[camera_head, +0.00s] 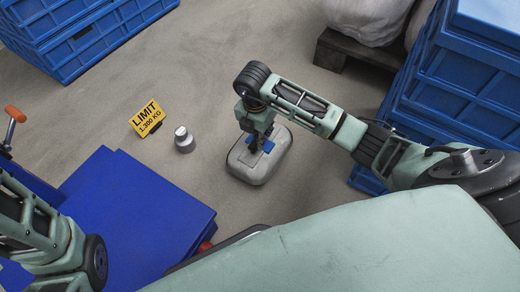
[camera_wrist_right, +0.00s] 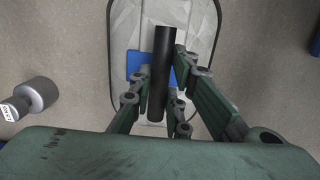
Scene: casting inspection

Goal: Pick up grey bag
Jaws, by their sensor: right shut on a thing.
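The grey bag (camera_head: 262,163) is a rounded grey block on the floor in the middle of the head view. It has a blue patch (camera_wrist_right: 140,64) and a black bar-like handle (camera_wrist_right: 161,75) on top. My right gripper (camera_head: 257,140) is above the bag, pointing down. In the right wrist view its fingers (camera_wrist_right: 160,98) stand on both sides of the black handle and are shut on it. I cannot tell whether the bag touches the floor. My left arm shows at the lower left of the head view; its gripper is out of view.
A small grey metal weight (camera_head: 184,140) and a yellow limit sign (camera_head: 148,117) stand left of the bag. A blue platform (camera_head: 140,210) is at the lower left. Blue crates (camera_head: 465,80) are stacked at the right and more crates (camera_head: 85,35) at the upper left. Floor beyond the bag is clear.

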